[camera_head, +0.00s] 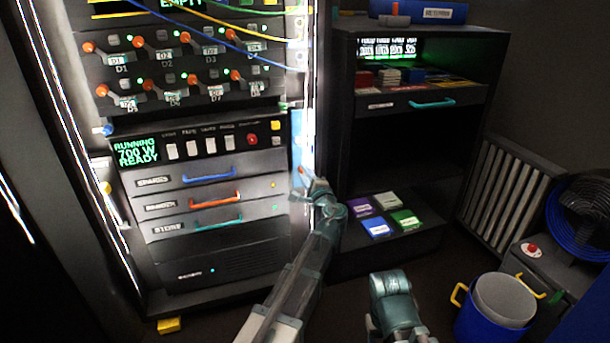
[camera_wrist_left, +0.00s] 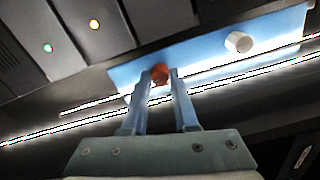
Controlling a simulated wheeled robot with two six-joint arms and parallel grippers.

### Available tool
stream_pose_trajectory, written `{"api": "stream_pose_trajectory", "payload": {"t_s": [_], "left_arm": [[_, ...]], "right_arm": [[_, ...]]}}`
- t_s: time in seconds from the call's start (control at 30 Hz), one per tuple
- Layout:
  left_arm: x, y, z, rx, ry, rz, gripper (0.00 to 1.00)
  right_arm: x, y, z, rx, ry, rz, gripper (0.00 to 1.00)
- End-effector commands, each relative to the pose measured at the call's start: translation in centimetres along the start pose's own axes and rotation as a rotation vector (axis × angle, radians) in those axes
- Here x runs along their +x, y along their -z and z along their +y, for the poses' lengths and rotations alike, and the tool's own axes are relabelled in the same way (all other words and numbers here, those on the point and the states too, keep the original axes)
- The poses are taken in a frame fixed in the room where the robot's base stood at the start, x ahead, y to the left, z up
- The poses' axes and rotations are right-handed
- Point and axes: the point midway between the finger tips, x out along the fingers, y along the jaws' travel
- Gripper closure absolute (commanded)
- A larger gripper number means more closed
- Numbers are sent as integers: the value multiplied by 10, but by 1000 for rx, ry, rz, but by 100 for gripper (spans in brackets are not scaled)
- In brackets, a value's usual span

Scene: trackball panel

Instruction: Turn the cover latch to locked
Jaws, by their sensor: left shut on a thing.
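A light blue plate (camera_wrist_left: 205,50) is fixed on the right side post of the rack. It carries an orange knob (camera_wrist_left: 158,75), which looks like the cover latch, and a white round knob (camera_wrist_left: 239,42) beside it. My left gripper (camera_wrist_left: 160,80) is shut on the orange knob, with one finger on each side of it. In the head view my left gripper (camera_head: 305,178) is at the rack's right edge, beside the lower part of the plate (camera_head: 299,130). The fingers partly hide the knob, and I cannot read its lock position. My right gripper's fingers do not show.
The rack's drawers (camera_head: 205,200) with coloured handles stand left of my left gripper. A dark shelf unit (camera_head: 410,150) stands close on the right, with coloured boxes (camera_head: 405,219) low down. A blue bucket (camera_head: 490,318) and a fan (camera_head: 585,215) are farther right.

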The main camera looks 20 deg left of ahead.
Motion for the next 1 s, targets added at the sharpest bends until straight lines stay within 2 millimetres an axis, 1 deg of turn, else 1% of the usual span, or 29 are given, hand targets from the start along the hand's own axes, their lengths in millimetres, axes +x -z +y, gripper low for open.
{"api": "stream_pose_trajectory", "payload": {"t_s": [0.4, 0.43, 0.57, 0.6, 0.87, 0.97, 1.0], "left_arm": [[-1, -1, 1, -9, -2, -1, 100], [-1, -1, 1, -9, -2, -1, 69], [-1, -1, 1, -8, -1, -1, 45], [0, -1, 0, -7, -1, -1, 42], [-1, 0, 0, -6, -1, 0, 42], [-8, 0, 0, -6, 0, 1, 42], [-13, -1, 0, -6, 0, 1, 42]], "right_arm": [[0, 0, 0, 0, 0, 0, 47], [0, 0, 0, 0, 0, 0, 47], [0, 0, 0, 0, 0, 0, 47], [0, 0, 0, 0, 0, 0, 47], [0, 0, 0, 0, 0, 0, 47], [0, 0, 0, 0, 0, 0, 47], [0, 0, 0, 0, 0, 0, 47]]}}
